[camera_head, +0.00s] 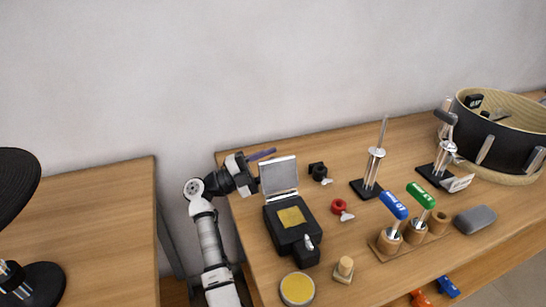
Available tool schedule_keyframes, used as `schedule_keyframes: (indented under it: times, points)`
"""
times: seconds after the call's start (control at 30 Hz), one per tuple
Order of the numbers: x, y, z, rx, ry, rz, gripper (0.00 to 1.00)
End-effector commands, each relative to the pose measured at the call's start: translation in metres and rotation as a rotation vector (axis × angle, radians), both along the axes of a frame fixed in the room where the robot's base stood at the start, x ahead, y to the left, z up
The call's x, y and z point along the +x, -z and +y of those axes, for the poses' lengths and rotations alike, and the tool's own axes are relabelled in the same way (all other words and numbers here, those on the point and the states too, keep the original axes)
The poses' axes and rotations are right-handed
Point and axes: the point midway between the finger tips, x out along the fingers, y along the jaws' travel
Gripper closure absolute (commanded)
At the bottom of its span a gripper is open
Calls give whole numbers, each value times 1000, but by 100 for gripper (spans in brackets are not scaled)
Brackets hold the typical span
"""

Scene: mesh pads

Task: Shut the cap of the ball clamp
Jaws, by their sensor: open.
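A black device (280,238) sits at the left of the table with a grey lid (279,177) standing upright and open at its back. A square yellow mesh pad (291,217) lies on its top, and a small black block with a knob stands at its front. No part is plainly marked as the ball clamp; a small black clamp (317,171) and a red clamp (340,208), each with a pale wing nut, lie to the right. My gripper (262,154) is open, beyond and left of the lid; its finger details are too small to tell, and contact is unclear.
A round yellow mesh pad (297,289) and a wooden peg (344,268) lie in front. A rod stand (372,185), a wooden rack (412,242) with blue and green handled tools, a grey pad (475,219) and a big drum (500,138) fill the right.

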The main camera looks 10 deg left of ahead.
Motion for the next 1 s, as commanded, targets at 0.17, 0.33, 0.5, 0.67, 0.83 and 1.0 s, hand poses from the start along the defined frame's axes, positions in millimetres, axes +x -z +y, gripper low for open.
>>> schedule_keyframes:
  times: [0.17, 0.33, 0.5, 0.67, 0.83, 1.0]
  points:
    - [4, -3, -8, -1, -1, 0, 58]
    - [4, -3, -8, 0, -2, -1, 58]
    - [4, -3, -8, 0, -2, -1, 72]
    - [4, -3, -8, 0, -2, -1, 93]
    - [4, -3, -8, 0, -2, -1, 100]
    - [4, -3, -8, 2, -1, -6, 100]
